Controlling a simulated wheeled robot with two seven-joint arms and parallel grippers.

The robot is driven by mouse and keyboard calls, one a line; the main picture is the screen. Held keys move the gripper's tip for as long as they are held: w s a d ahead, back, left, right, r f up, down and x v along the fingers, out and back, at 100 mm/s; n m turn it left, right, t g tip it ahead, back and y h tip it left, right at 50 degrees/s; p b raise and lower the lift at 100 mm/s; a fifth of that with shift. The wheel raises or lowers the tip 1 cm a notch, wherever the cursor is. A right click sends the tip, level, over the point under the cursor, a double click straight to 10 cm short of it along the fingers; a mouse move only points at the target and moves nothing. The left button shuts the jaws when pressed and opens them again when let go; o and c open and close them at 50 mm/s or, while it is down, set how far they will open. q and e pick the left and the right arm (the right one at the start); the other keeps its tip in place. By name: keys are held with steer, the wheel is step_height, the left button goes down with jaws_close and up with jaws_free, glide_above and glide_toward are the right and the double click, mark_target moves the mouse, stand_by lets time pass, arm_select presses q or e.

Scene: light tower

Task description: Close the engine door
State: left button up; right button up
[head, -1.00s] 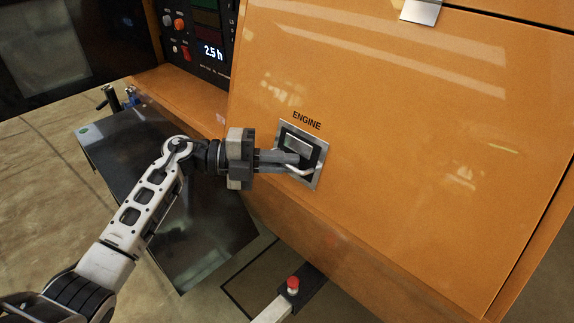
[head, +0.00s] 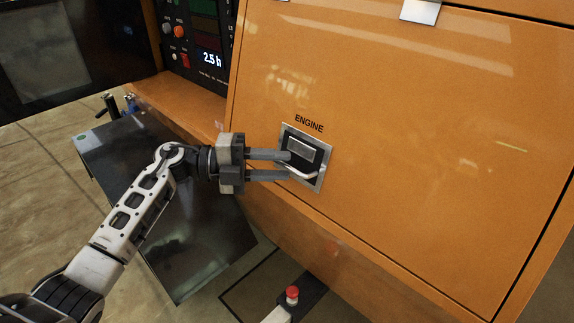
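The orange engine door (head: 420,150) fills the right of the head view, with the label ENGINE above its latch. The latch is a silver-framed dark recess with a light curved handle (head: 301,173). A thin dark seam runs along the door's lower and right edges; I cannot tell whether it sits fully flush. My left gripper (head: 288,165) is at the latch, its two fingers apart, with the tips over the left part of the recess. I cannot tell whether they touch the handle. My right gripper is not in view.
A control panel (head: 195,40) with a lit display is left of the door, above an orange ledge. A dark open panel (head: 60,50) stands at the upper left. A dark sheet-like plate (head: 185,225) lies behind my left arm. A red knob (head: 292,292) shows low at the centre.

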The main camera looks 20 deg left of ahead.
arm_select(q)
steer(key=b+v, duration=0.1)
steer(key=v, duration=1.2)
steer(key=shift+a+r, duration=0.15)
steer(key=shift+r, duration=0.05)
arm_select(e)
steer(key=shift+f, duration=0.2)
arm_select(q)
steer(key=s+d+f+n+t+y+p, duration=0.1)
steer(key=d+f+n+t+y+p, duration=0.2)
steer(key=n+t, duration=0.45)
steer(key=s+d+f+n+t+y+p, duration=0.1)
steer(key=d+n+t+y, duration=0.1)
steer(key=d+n+t, duration=0.55)
steer(key=s+d+f+n+g+y+p, duration=0.2)
steer(key=s+d+f+n+g+y, duration=0.2)
steer(key=s+f+n+g+y, duration=0.4)
steer(key=s+f+n+g, duration=0.1)
steer(key=s+f+n, duration=0.3)
steer(key=s+n, duration=0.3)
steer(key=shift+s, duration=0.55)
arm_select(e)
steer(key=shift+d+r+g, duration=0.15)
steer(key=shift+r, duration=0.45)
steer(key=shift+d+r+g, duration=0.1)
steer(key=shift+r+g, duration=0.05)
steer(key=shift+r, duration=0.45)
